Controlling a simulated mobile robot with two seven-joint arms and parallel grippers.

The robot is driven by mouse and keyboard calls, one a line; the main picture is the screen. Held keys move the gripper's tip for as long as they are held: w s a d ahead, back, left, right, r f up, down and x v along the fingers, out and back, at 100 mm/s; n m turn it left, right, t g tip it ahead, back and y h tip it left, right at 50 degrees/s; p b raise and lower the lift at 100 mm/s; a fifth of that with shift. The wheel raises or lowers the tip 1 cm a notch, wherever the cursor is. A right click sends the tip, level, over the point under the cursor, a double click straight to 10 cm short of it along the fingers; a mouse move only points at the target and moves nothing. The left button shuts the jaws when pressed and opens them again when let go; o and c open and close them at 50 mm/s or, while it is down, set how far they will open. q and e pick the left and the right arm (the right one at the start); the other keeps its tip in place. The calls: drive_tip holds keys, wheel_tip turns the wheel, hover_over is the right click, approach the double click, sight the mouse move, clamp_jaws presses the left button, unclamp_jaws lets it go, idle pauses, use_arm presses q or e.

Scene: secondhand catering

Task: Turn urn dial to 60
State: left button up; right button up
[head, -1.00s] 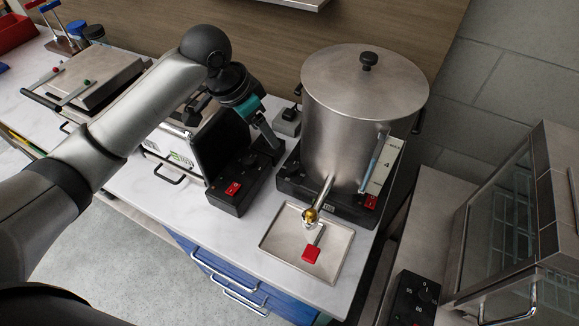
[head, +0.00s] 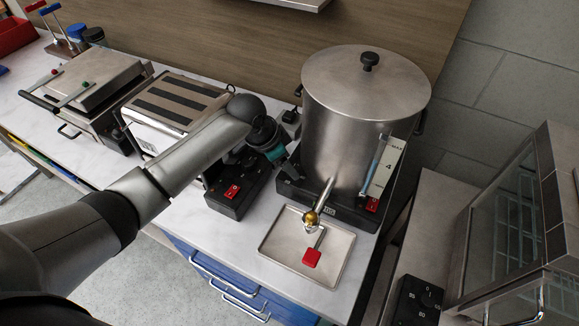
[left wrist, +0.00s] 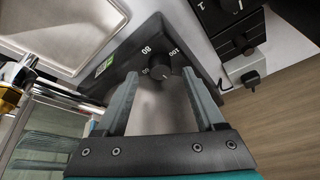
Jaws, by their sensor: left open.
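The steel urn (head: 345,130) stands on its black base at the right of the counter. In the left wrist view its dial (left wrist: 160,69) is a small black knob on a black panel, with "80" and "100" legible beside it. My left gripper (left wrist: 160,77) is open, its two fingers pointing at the dial with the knob between or just beyond the tips; I cannot tell if they touch it. In the head view my left gripper (head: 288,167) is low at the urn's left side, and the dial is hidden there. My right gripper is out of view.
A black control box (head: 236,190) with a red switch sits close left of my gripper. A toaster (head: 178,100) and a contact grill (head: 90,83) stand further left. A drip tray (head: 282,262) lies under the urn's tap (head: 315,214). A glass cabinet (head: 510,220) is right.

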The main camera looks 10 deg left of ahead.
use_arm(q)
drive_tip(key=shift+x, duration=1.35)
clamp_jaws()
